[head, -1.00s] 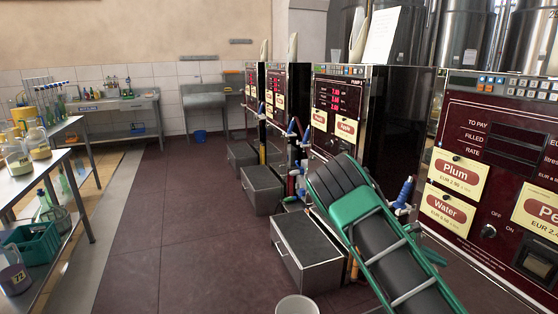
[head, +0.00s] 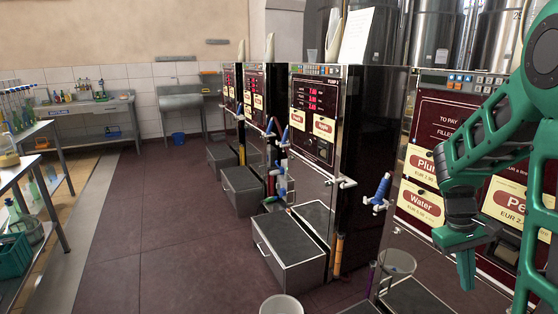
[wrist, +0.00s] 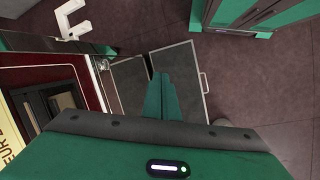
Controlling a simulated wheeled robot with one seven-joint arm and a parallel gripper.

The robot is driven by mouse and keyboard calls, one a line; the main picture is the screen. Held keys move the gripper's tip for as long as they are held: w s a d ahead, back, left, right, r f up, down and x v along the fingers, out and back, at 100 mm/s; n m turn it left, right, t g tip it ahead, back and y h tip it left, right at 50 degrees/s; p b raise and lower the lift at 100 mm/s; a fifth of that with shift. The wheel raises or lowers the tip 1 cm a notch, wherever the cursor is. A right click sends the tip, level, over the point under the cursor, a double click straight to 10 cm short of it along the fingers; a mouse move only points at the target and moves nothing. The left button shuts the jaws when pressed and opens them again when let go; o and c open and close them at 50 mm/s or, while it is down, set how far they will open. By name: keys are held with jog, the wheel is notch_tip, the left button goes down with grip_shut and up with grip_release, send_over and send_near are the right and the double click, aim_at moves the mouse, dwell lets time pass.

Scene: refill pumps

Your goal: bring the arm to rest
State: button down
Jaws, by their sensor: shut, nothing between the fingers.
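My green and dark-grey arm is at the right of the head view, bent, in front of the nearest pump's maroon panel (head: 428,128). My gripper (head: 466,285) points down there. In the wrist view my gripper's green fingers (wrist: 161,78) are together with nothing between them. Below them in that view lies a grey box top with a pale handle (wrist: 180,68). The arm hides part of the pump's labels and display.
Pumps stand in a row along the right, with grey drawer boxes (head: 290,250) jutting out at their feet. A white bucket (head: 282,305) is at the bottom edge. The floor (head: 165,225) at centre left is open.

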jog(key=s+a+r+m+t+y, duration=0.1)
jog(key=s+a+r+m, duration=0.1)
jog(key=s, duration=0.7)
jog(key=s+a+r+m+t+y, duration=0.1)
jog(key=s+a+r+m+y, duration=0.1)
jog(key=s+a, duration=0.5)
notch_tip(320, 180, up, 2)
jog(key=shift+s+r+m, duration=0.1)
jog(key=shift+s+m, duration=0.7)
jog(key=shift+s, duration=0.05)
jog(key=shift+a, duration=0.1)
jog(key=shift+w+f, duration=0.25)
jog(key=shift+w, duration=0.4)
jog(key=c, duration=2.4)
grip_release()
jog(key=shift+c, duration=0.2)
